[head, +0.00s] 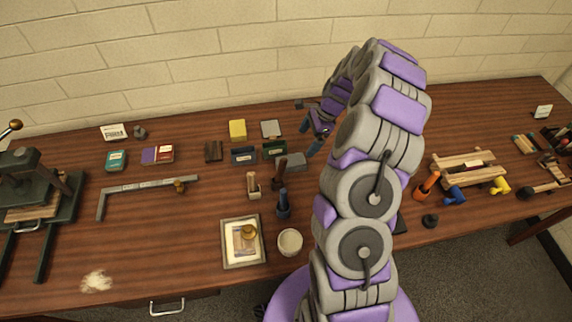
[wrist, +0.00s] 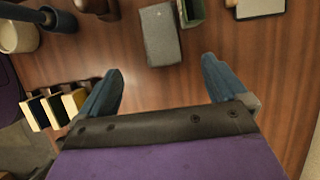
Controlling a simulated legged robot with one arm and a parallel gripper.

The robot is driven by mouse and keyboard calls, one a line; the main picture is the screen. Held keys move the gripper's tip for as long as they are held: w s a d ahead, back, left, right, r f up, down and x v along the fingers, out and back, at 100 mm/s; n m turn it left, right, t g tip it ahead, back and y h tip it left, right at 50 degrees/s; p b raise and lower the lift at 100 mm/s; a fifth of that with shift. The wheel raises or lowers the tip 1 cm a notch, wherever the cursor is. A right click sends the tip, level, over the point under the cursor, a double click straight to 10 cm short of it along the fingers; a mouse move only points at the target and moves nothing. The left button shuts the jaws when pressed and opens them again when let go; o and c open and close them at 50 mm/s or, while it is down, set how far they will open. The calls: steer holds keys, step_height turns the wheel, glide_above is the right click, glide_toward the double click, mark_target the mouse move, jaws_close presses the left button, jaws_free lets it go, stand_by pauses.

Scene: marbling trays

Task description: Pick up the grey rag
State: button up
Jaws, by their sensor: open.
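A small grey oblong piece (head: 296,161), which looks like the folded grey rag, lies flat on the table beside a dark green box. In the wrist view the grey piece (wrist: 160,35) lies just beyond the fingertips, between their two lines and nearer the left finger's side. My gripper (head: 310,136) is open and empty above the table, near the grey piece. In the wrist view my gripper (wrist: 162,72) shows two blue fingers spread wide with bare wood between them. The grey piece's upper face is in clear view.
The dark green box (head: 275,149) stands close beside the grey piece. A flat light-grey square (head: 270,129) and a yellow block (head: 237,130) lie behind. A white cup (head: 290,242) and a framed tray (head: 229,260) are nearer the front. My arm hides part of the table's middle.

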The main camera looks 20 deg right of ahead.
glide_toward(297, 160)
steer(key=f, duration=0.1)
steer(key=d+f, duration=0.1)
steer(key=f, duration=0.1)
steer(key=shift+w+d+b, duration=0.2)
steer(key=shift+w+b, duration=0.1)
steer(key=shift+b, duration=0.05)
steer(key=a+f, duration=0.1)
steer(key=a, duration=0.1)
steer(key=a+f, duration=0.1)
steer(key=a, duration=0.1)
steer(key=a+f+b, duration=0.1)
steer(key=a, duration=0.1)
steer(key=d+f, duration=0.2)
steer(key=shift+w+d+f, duration=0.15)
steer(key=shift+d+f, duration=0.05)
steer(key=shift+f, duration=0.15)
steer(key=shift+d, duration=0.2)
steer(key=shift+a, duration=0.9)
steer(key=c, duration=0.5)
steer(key=shift+a, duration=0.1)
steer(key=shift+c, duration=0.5)
steer(key=c, duration=0.5)
